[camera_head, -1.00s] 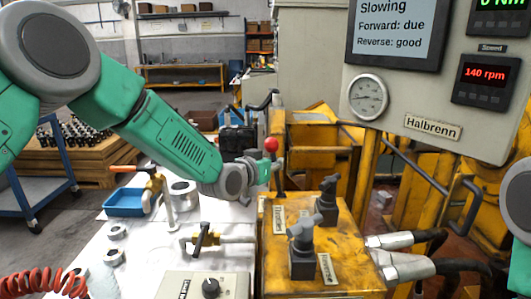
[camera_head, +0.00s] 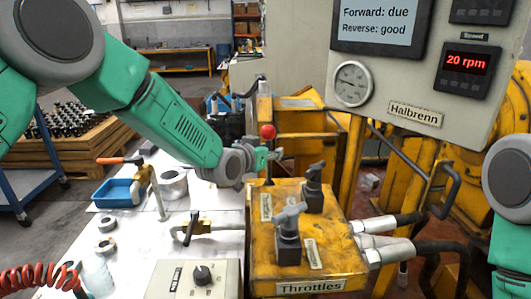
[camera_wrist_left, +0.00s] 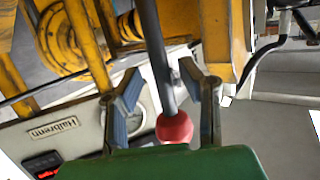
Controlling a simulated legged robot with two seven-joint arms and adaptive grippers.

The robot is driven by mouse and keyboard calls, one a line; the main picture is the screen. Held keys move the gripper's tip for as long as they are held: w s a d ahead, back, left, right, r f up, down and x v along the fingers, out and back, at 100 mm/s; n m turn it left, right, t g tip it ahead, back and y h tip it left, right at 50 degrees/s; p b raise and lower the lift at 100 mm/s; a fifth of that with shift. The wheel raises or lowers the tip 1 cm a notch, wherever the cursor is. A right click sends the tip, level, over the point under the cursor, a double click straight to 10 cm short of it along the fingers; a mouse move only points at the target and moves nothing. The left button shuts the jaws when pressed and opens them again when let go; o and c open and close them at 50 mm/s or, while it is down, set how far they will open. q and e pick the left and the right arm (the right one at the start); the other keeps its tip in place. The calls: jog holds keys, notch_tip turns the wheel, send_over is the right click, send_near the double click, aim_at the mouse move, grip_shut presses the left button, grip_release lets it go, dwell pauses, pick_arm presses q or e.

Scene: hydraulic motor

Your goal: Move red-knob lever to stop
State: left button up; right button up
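The red-knob lever (camera_head: 268,132) stands roughly upright at the back of the yellow throttle box (camera_head: 335,235). My left gripper (camera_head: 270,157) is at its shaft, just below the knob. In the left wrist view, the red knob (camera_wrist_left: 174,127) and grey shaft lie between the two spread fingers of my left gripper (camera_wrist_left: 163,92). The shaft is close to or against the right finger and clear of the left one; contact is hard to tell. The speed readout (camera_head: 466,62) shows 20 rpm. My right gripper is out of view; only part of my right arm shows.
Two grey-handled valves, the nearer one (camera_head: 289,235), stand on the box just right of the lever. The panel (camera_head: 400,90) with a gauge rises behind. A white table (camera_head: 130,235) with a blue tray (camera_head: 117,193) and metal rings lies left. Hoses (camera_head: 440,245) run right.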

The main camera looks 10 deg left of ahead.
pick_arm(q)
jog(key=v, duration=1.1)
jog(key=shift+s+a, duration=0.15)
jog(key=shift+s, duration=0.2)
jog(key=shift+r, duration=0.1)
